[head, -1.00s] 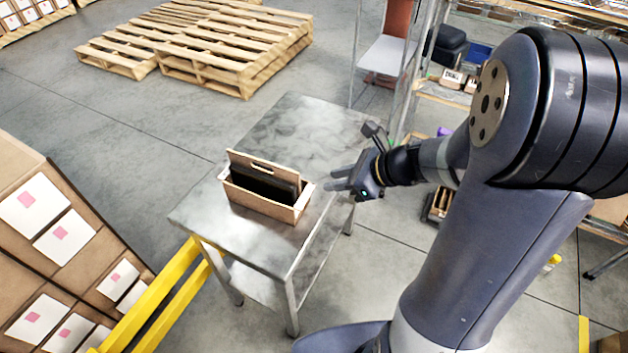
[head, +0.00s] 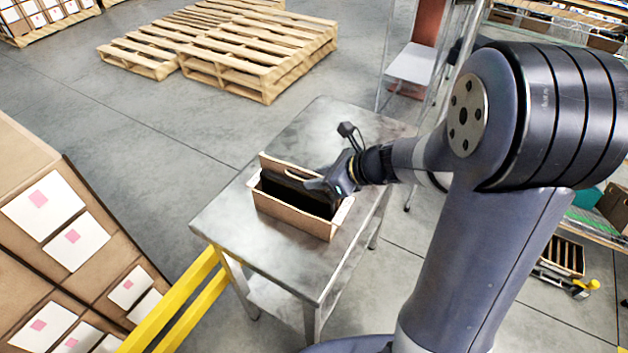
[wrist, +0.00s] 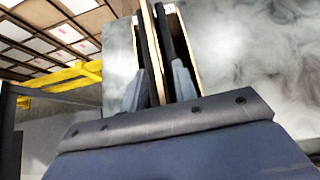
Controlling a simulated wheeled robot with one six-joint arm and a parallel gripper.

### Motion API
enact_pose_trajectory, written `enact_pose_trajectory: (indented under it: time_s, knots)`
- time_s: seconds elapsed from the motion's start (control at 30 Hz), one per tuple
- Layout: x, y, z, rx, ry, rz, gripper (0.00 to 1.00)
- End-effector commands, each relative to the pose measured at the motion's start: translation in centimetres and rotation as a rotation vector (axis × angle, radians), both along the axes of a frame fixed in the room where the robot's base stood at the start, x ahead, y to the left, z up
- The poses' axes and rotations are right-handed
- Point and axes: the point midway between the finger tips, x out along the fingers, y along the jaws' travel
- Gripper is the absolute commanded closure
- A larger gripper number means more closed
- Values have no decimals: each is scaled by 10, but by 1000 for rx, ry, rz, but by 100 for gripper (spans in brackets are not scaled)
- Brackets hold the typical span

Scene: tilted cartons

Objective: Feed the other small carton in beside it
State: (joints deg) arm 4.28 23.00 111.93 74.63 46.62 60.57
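An open tan box (head: 291,216) with a raised back panel stands on the metal table; dark flat things (head: 300,193) stand inside it. I cannot make out a separate small carton. My gripper (head: 319,185) is over the right end of the box, overlapping the dark things in the head view. In the wrist view, the fingers of my gripper (wrist: 160,88) are apart, with a tan upright panel (wrist: 157,50) and dark strips between them. I cannot tell whether they press on anything. The fingers hide part of the box.
The metal table (head: 235,222) has bare room around the box. A yellow rail (head: 172,300) and stacked cartons with white labels (head: 80,240) are at the left. Wooden pallets (head: 262,60) lie on the floor behind. Metal shelving (head: 575,30) stands at the back right.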

Motion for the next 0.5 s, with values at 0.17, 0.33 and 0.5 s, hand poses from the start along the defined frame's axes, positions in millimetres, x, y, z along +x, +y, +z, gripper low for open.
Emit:
enact_pose_trajectory:
  time_s: [0.17, 0.33, 0.5]
  knots:
    - [0, 1, 0, 0, 0, 0, 73]
    - [0, 0, 0, 0, 0, 0, 76]
    - [0, 0, 0, 0, 0, 0, 83]
